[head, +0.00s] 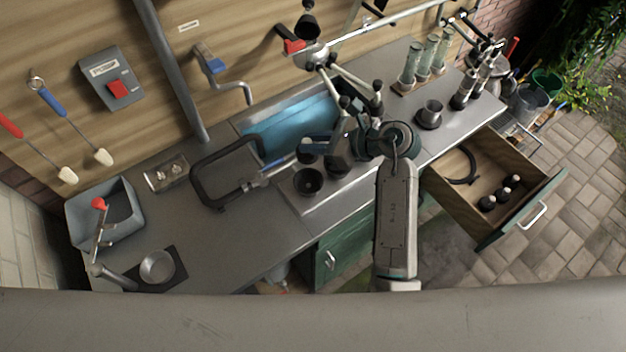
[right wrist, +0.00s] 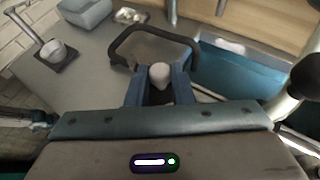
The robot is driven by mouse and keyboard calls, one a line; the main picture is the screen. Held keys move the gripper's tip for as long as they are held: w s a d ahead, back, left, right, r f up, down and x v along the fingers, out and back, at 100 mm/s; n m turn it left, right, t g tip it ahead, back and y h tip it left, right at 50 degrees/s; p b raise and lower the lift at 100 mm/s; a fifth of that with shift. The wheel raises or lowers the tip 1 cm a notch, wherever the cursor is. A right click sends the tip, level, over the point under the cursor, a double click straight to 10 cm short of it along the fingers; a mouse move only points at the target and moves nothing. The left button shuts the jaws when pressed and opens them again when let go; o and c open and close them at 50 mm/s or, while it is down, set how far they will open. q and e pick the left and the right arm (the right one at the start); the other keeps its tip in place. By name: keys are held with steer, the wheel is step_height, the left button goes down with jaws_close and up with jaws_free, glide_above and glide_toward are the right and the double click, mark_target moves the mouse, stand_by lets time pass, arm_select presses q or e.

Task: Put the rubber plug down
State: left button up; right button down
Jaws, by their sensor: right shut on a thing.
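The rubber plug (right wrist: 160,76) shows in the right wrist view as a pale, rounded end between two blue fingers. My right gripper (right wrist: 159,92) is shut on it. In the head view the right arm reaches up from the bottom, and the right gripper (head: 309,145) is over the steel counter (head: 240,235), near the front of the blue basin. The plug is mostly hidden by the gripper. I cannot tell whether it touches anything below. My left gripper is not in view.
A black round cup-like piece (head: 308,182) is just in front of the gripper. A black looped frame (head: 225,170) lies to the left. The blue basin (head: 295,120) is behind. An open drawer (head: 468,185) with several black pieces juts out at right.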

steer(key=shift+w+f+b, duration=0.1)
steer(key=shift+f+b, duration=4.8)
steer(key=shift+f, duration=2.1)
steer(key=shift+f, duration=0.2)
steer(key=c, duration=1.3)
jaws_free()
steer(key=shift+r, duration=0.1)
steer(key=shift+r, duration=0.1)
steer(key=shift+b+v, duration=1.65)
steer(key=shift+v, duration=4.4)
